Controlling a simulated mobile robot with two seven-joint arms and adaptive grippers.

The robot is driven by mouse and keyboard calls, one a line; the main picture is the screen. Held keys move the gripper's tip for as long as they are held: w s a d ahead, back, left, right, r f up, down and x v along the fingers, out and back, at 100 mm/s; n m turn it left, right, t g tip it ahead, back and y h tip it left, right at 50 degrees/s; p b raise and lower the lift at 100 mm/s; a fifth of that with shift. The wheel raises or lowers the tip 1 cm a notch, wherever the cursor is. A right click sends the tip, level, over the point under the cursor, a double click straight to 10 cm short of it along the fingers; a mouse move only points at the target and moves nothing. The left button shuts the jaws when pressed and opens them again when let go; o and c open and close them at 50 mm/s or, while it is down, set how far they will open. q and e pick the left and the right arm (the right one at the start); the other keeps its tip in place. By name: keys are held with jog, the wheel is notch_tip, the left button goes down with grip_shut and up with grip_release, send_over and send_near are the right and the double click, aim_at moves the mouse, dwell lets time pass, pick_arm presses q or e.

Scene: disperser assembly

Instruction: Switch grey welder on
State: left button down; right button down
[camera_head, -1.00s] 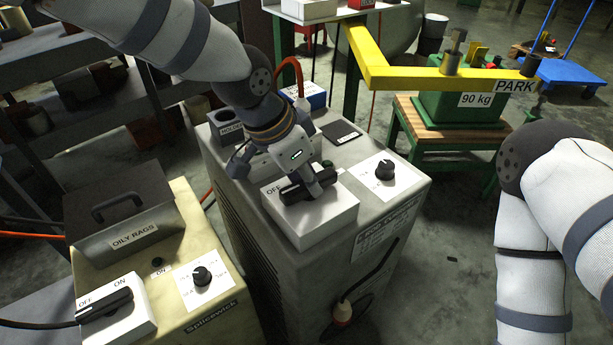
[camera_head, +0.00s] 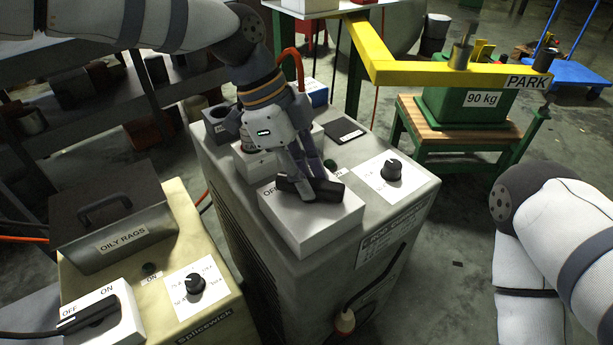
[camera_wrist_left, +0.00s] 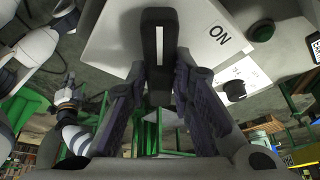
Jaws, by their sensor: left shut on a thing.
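The grey welder (camera_head: 255,255) stands at the middle of the head view. On its top is a white switch box (camera_head: 318,225) with a black rotary handle (camera_head: 328,190). My left gripper (camera_head: 307,182) reaches down from above and is shut on this handle. In the left wrist view the handle (camera_wrist_left: 158,50) lies between the fingers, and "ON" shows on the box to its right. The "OFF" label is partly hidden in the head view. In the left wrist view my right gripper (camera_wrist_left: 70,95) is small at the left; its finger state is unclear.
A yellowish cabinet (camera_head: 215,315) with its own OFF/ON switch (camera_head: 95,315) and an oily rags box (camera_head: 115,235) stands left. A dial (camera_head: 391,170) is right of the switch box. A yellow beam (camera_head: 430,73) and green weight (camera_head: 465,103) are behind.

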pick_arm(q)
jog(key=m, duration=0.1)
jog(key=m+g+b, duration=0.1)
jog(key=m, duration=0.1)
jog(key=shift+w+f+m+y, duration=0.1)
jog(key=shift+f+m+y, duration=0.1)
jog(key=shift+m+y, duration=0.1)
jog(key=shift+d+r+m+g+y+b, duration=0.1)
jog(key=shift+m+g+y+b, duration=0.5)
jog(key=shift+m, duration=1.3)
pick_arm(e)
jog(key=shift+s+f+g, duration=0.5)
jog(key=shift+s+f, duration=0.75)
jog(key=shift+f, duration=0.2)
pick_arm(q)
jog(key=c, duration=1.4)
grip_release()
jog(key=shift+r, duration=0.1)
jog(key=v, duration=0.7)
jog(key=shift+w+r, duration=0.2)
